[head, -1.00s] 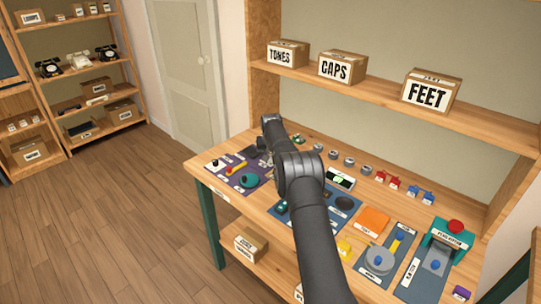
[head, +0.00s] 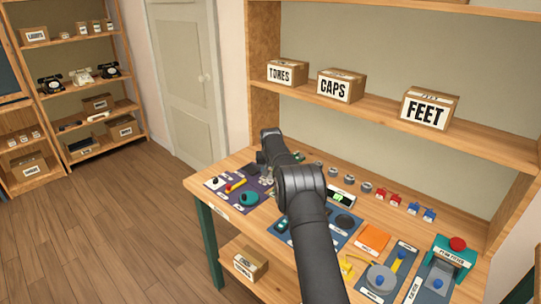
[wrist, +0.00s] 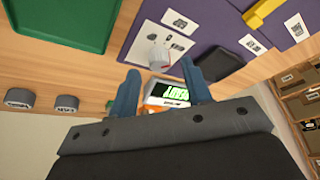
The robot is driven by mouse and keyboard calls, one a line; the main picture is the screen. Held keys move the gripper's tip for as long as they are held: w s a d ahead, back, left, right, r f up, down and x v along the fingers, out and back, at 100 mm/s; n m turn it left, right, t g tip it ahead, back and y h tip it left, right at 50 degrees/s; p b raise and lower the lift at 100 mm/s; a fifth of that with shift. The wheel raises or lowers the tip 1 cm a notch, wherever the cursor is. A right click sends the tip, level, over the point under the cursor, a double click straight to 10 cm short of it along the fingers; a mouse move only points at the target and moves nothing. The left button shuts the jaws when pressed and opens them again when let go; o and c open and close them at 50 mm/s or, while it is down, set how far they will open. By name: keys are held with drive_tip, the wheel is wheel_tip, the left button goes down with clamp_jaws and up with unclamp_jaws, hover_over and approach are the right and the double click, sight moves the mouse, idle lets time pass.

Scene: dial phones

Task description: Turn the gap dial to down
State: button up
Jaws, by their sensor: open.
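In the wrist view, a small pale knob with a red mark (wrist: 159,51) stands beside a purple panel (wrist: 215,18). It looks like the gap dial, but I cannot read its label. Beyond its near side is a small white display (wrist: 168,94) with green lettering, partly hidden by my gripper. My gripper (wrist: 160,67) is open, with its blue-grey fingers on either side of the display and their tips just short of the knob. I see no contact with the knob. In the head view my arm hides the knob and most of the gripper.
A green tray (wrist: 60,25) and two grey round caps (wrist: 66,104) lie to the left in the wrist view. A dark block (wrist: 222,64) is close to the right finger. In the head view, a teal press (head: 452,254) stands at the bench's right end.

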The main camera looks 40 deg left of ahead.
drive_tip(key=v, duration=1.5)
drive_tip(key=shift+r, duration=0.25)
drive_tip(key=shift+f, duration=0.1)
drive_tip(key=x, duration=1.7)
drive_tip(key=shift+f, duration=0.15)
drive_tip(key=n+g+y, duration=0.1)
drive_tip(key=n, duration=0.3)
drive_tip(key=shift+w+d, duration=0.15)
drive_tip(key=v, duration=1.7)
drive_tip(key=shift+w, duration=0.25)
idle(1.1)
